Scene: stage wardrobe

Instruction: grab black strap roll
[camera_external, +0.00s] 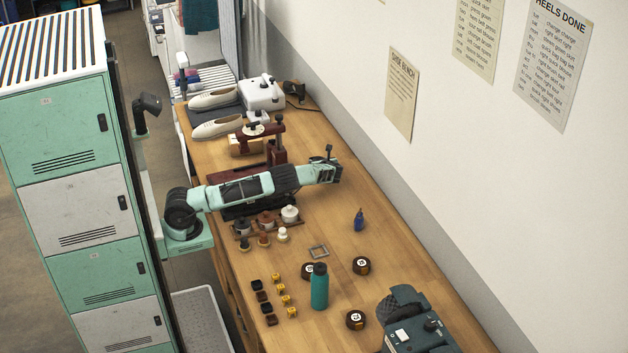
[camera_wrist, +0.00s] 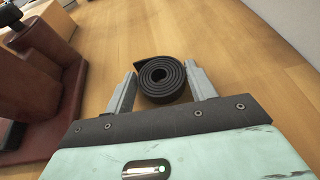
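The black strap roll (camera_wrist: 162,80) shows in the wrist view as a coiled dark spiral, its end facing me. It is on the wooden worktop, straight ahead of my gripper (camera_wrist: 161,82). The two grey fingers are apart, one on each side of the roll, with a narrow gap at the left; the right fingertip looks very close to it, and I cannot tell if it touches. In the external view my gripper (camera_external: 334,171) reaches out over the bench, and I cannot make out the roll there.
A dark red stand (camera_wrist: 45,85) is close on the left in the wrist view. In the external view, a blue bottle (camera_external: 359,220), a teal bottle (camera_external: 320,287), round dark tins (camera_external: 361,265) and small pots (camera_external: 290,213) stand nearer on the bench (camera_external: 395,250). The wall runs along the right.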

